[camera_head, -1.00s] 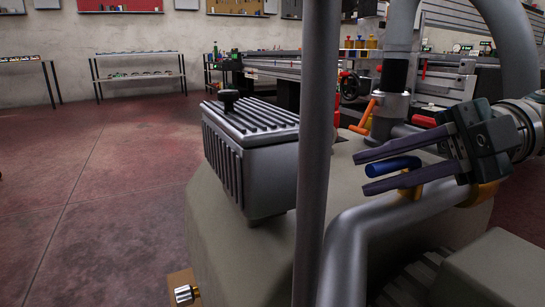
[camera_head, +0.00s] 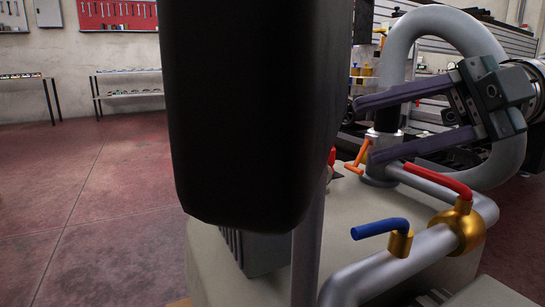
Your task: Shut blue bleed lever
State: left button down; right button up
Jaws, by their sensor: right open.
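The blue bleed lever (camera_head: 380,228) sits on a small brass valve stem (camera_head: 400,244) on a grey pipe (camera_head: 385,273) at the lower right. Its handle points left in the picture, with a bend near the stem. My right gripper (camera_head: 365,130) is open and empty, up and behind the lever in the picture and apart from it. Its two dark fingers point left, one above the other, with the steel collar of an upright pipe showing behind the gap. My left gripper does not show.
A red lever (camera_head: 437,182) on a larger brass valve (camera_head: 465,226) stands just right of the blue one. An orange lever (camera_head: 358,155) is by the upright pipe. A large dark block (camera_head: 250,110) covers the middle. Red floor lies open at left.

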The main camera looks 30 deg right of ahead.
notch_tip(320, 180, up, 8)
jog(key=p, duration=0.2)
jog(key=shift+r, duration=0.25)
